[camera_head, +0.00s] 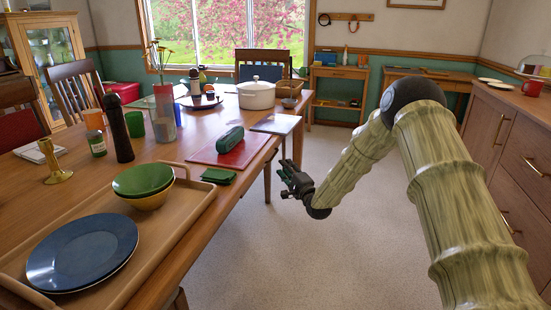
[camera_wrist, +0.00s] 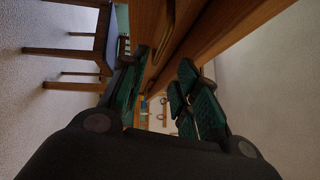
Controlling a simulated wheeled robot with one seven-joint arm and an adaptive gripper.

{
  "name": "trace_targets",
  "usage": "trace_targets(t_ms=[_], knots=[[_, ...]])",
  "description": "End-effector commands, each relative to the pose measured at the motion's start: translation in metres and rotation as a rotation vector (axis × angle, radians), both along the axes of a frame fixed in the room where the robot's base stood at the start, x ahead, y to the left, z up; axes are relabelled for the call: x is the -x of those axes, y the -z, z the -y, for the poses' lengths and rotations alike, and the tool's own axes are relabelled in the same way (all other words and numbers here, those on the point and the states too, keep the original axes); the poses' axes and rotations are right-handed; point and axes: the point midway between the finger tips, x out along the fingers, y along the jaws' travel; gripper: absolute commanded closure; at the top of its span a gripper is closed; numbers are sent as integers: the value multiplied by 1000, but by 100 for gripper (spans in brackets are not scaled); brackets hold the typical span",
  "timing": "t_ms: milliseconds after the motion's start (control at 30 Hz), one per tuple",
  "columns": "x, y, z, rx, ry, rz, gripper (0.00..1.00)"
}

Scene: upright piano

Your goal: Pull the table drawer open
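The wooden dining table (camera_head: 205,215) fills the left of the head view. Its right side, facing the aisle, is mostly seen edge-on, and I cannot make out a drawer front there. My gripper (camera_head: 285,178) is beside that edge, low and just right of the table. In the wrist view my gripper (camera_wrist: 163,78) has its green-padded fingers spread apart, with nothing visibly held between them. Brown wood of the table (camera_wrist: 215,32) runs past the fingertips there. A dark curved piece (camera_wrist: 169,20) on the wood may be a drawer handle; I cannot tell if it touches a finger.
A tray (camera_head: 190,222) with a blue plate (camera_head: 82,252) and bowls (camera_head: 143,183) is near the table's edge. A drawer cabinet (camera_head: 515,165) stands at right. The floor (camera_head: 345,245) between is clear.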

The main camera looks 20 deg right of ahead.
Motion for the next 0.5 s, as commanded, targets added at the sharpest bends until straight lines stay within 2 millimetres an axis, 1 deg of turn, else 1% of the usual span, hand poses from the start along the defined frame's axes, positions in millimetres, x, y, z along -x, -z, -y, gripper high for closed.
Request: trace_targets(t_ms=[300, 500], knots=[[-50, -3, -11, 3, -1, 0, 69], [-75, -8, -16, 3, -2, 0, 69]])
